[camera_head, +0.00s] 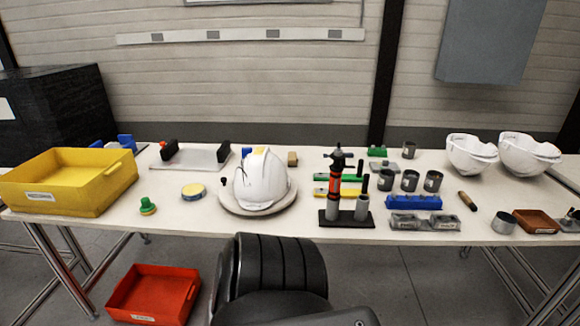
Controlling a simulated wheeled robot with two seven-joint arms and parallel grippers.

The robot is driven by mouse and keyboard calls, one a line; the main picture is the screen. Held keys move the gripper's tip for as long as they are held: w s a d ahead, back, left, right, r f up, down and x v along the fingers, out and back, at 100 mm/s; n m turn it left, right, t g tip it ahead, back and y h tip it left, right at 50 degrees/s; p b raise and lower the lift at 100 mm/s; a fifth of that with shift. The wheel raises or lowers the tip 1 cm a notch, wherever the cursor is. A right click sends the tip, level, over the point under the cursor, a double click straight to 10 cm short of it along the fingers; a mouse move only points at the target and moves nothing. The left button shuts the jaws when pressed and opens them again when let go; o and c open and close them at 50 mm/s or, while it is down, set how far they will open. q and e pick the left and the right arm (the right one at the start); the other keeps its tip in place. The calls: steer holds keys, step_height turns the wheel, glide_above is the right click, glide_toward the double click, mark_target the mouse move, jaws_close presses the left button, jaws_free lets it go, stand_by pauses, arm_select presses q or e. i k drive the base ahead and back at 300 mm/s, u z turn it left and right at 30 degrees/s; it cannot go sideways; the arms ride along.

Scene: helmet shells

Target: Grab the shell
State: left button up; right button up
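A white helmet shell (261,181) sits dome up on a round pale plate (231,205) in the middle of the table. A small yellow patch shows on its top. Two more white helmet shells lie open side up at the back right, one (470,155) to the left of the other (526,155). These two stand close together.
The long pale table (330,233) holds a yellow bin (70,187) at left and an orange-black tool on a stand (335,188) right of the middle shell. Grey cups (410,180) and a blue block (414,202) stand farther right. A red bin (154,293) is on the floor.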

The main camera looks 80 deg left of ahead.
mark_target(260, 180)
steer(key=u, duration=0.3)
steer(key=i, duration=0.85)
steer(key=u, duration=1.45)
steer(key=i, duration=0.75)
steer(key=u, duration=0.8)
